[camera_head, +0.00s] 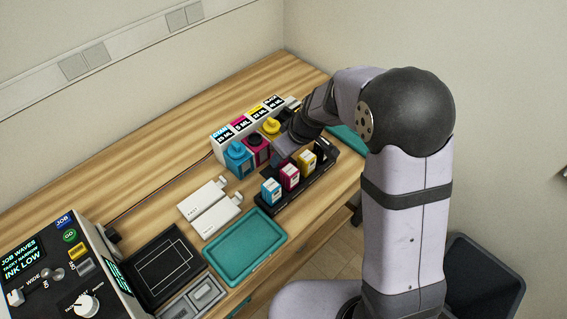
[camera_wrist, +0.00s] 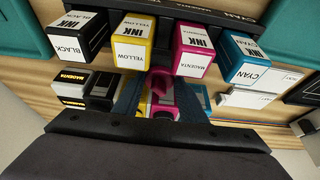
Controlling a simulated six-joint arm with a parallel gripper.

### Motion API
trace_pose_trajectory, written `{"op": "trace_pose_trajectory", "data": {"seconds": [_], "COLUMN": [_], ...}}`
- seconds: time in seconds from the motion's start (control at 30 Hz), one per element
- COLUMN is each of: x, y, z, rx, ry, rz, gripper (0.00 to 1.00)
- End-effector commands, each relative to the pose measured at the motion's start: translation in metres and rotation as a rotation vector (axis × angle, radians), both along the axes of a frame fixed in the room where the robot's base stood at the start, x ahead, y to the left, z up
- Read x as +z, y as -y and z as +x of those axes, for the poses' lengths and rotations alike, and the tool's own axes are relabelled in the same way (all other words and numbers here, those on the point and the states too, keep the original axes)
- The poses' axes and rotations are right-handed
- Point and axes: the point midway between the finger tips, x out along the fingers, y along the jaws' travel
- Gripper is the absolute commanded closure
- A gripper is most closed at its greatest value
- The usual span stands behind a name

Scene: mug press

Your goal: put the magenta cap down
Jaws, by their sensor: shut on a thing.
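My gripper (camera_wrist: 158,94) is shut on the magenta cap (camera_wrist: 159,82), which sits between its two bluish fingers in the wrist view. In the head view my gripper (camera_head: 284,149) is beside the ink bottles, and the cap cannot be made out there. The magenta bottle (camera_head: 258,153) shows a dark top with no magenta cap on it. Whether the held cap touches anything beneath is hidden.
The cyan bottle (camera_head: 239,162) and yellow bottle (camera_head: 271,126) wear caps. Several labelled cartridges, including magenta (camera_head: 290,178) and cyan (camera_head: 271,192), stand in a black rack.

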Motion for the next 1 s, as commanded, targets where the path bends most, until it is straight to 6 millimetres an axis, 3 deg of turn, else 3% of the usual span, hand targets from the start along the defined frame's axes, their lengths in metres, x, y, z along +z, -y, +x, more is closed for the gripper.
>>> {"op": "trace_pose_trajectory", "data": {"seconds": [0.27, 0.6, 1.0], "x": [-0.009, -0.043, -0.046], "y": [0.0, 0.0, 0.0], "z": [0.0, 0.0, 0.0], "rx": [-0.001, -0.001, 0.0], "ry": [0.0, 0.0, 0.001], "rz": [0.0, -0.001, -0.001], "gripper": [0.83, 0.83, 0.83]}}
